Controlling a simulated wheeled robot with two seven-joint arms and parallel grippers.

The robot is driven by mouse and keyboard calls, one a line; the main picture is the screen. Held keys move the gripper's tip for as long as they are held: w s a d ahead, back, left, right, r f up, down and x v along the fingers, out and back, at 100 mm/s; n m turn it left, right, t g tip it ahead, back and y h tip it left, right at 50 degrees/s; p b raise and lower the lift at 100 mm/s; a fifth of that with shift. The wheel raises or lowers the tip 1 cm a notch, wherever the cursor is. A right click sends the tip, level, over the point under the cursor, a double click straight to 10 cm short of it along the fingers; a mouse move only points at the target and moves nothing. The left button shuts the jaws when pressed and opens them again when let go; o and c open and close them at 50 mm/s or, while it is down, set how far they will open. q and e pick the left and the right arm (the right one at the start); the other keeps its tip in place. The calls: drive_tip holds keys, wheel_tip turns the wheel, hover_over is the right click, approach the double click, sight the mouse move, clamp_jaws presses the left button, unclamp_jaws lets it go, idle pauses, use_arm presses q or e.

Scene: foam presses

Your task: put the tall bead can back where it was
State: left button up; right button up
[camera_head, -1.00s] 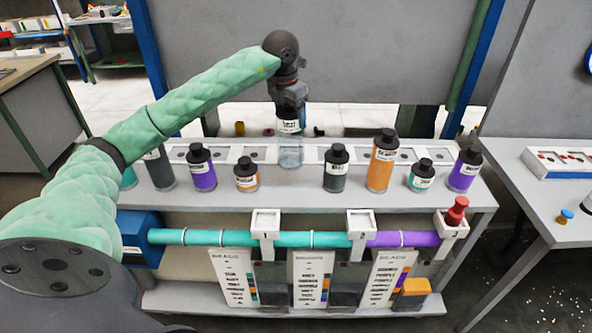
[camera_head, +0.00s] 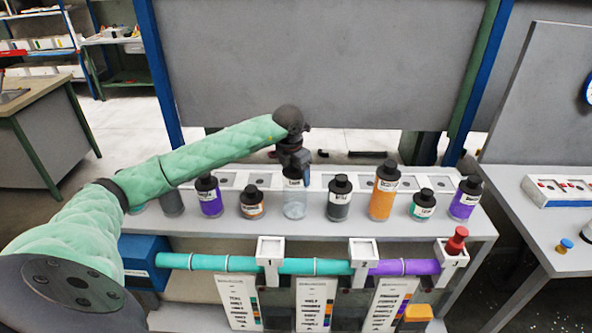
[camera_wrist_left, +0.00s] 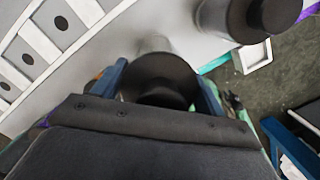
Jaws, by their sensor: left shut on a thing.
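My left gripper (camera_head: 294,168) is shut on a clear can (camera_head: 295,204) with a white label. The can is upright in the row of cans on the grey bench, between a small orange can (camera_head: 252,204) and a dark grey can (camera_head: 340,203). Its base is at about bench level; I cannot tell whether it touches. In the left wrist view its black lid (camera_wrist_left: 160,78) sits between my blue fingers. My right gripper is not in view.
A tall orange can (camera_head: 383,195), a small teal can (camera_head: 422,208) and purple cans (camera_head: 209,198) (camera_head: 465,201) stand in the same row. A white slotted rack (camera_head: 350,181) runs behind. A teal and purple tube (camera_head: 315,266) runs along the front.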

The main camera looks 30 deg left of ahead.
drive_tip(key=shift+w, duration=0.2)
use_arm(q)
drive_tip(key=o, duration=1.6)
drive_tip(key=shift+f, duration=0.1)
drive_tip(key=shift+o, duration=0.7)
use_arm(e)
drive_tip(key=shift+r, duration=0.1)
use_arm(q)
drive_tip(key=r+b, duration=0.2)
drive_tip(key=r, duration=0.1)
drive_tip(key=r+b, duration=0.1)
drive_tip(key=r, duration=0.1)
drive_tip(key=shift+s+a, duration=0.1)
drive_tip(key=shift+s, duration=0.25)
drive_tip(key=r+b, duration=0.1)
drive_tip(key=r, duration=0.2)
drive_tip(key=r+b, duration=0.1)
drive_tip(key=r, duration=0.1)
drive_tip(key=shift+s+a+r+b, duration=0.1)
drive_tip(key=shift+s+r+b, duration=0.05)
drive_tip(key=shift+s+b, duration=0.2)
drive_tip(key=shift+s+r, duration=0.2)
drive_tip(key=shift+r, duration=0.7)
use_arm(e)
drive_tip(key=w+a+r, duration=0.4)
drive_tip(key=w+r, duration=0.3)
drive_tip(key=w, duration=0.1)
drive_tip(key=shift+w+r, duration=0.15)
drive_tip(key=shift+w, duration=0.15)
